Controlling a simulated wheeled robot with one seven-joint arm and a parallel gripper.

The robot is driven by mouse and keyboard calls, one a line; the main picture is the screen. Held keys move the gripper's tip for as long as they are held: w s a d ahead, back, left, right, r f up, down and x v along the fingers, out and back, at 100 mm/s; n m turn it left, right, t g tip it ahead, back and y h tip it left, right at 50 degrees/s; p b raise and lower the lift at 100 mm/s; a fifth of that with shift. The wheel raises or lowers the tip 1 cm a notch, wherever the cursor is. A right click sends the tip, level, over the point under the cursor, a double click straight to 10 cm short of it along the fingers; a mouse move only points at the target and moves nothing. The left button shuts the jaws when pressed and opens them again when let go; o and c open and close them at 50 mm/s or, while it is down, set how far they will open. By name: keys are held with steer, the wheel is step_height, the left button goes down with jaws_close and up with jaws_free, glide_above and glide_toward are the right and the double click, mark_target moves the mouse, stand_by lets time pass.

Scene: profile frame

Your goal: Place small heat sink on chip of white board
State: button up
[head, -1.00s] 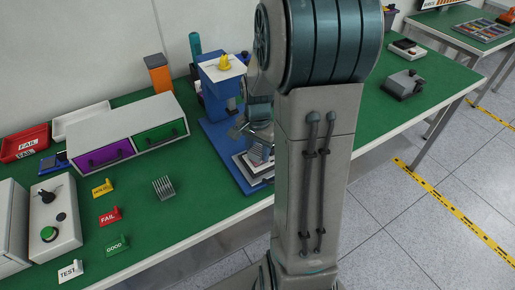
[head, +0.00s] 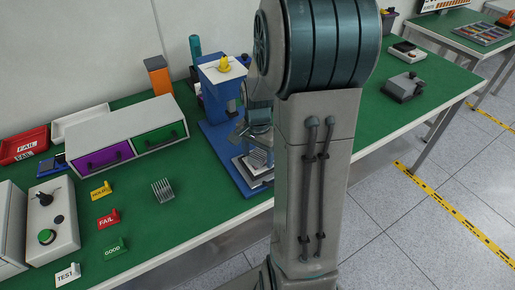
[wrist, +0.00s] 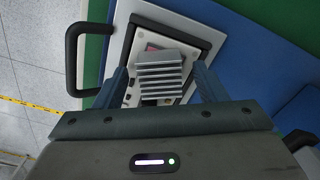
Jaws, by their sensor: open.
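A grey finned heat sink (wrist: 161,74) sits on the white board (wrist: 196,30) in the wrist view, tilted slightly in the picture. A small reddish patch of the board shows beside it; the chip under it is hidden. The heat sink also shows in the head view (head: 258,157), on the board in the blue fixture (head: 222,160). My gripper (wrist: 160,84) is open, with one finger on each side of the heat sink and a gap at both sides. Another finned heat sink (head: 163,190) lies on the green table in the head view.
A drawer box (head: 130,138) with purple and green fronts stands to the left. Small HOLD, FAIL, GOOD and TEST signs (head: 110,218) stand near the front. A black handle (wrist: 75,60) is beside the board.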

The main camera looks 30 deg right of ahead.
step_height(320, 180, up, 14)
steer(key=shift+p, duration=0.4)
steer(key=shift+f, duration=0.1)
stand_by(0.3)
steer(key=s+a+n+t+p, duration=0.2)
steer(key=s+a+n, duration=1)
steer(key=shift+r+t, duration=0.3)
steer(key=shift+t, duration=0.1)
stand_by(0.3)
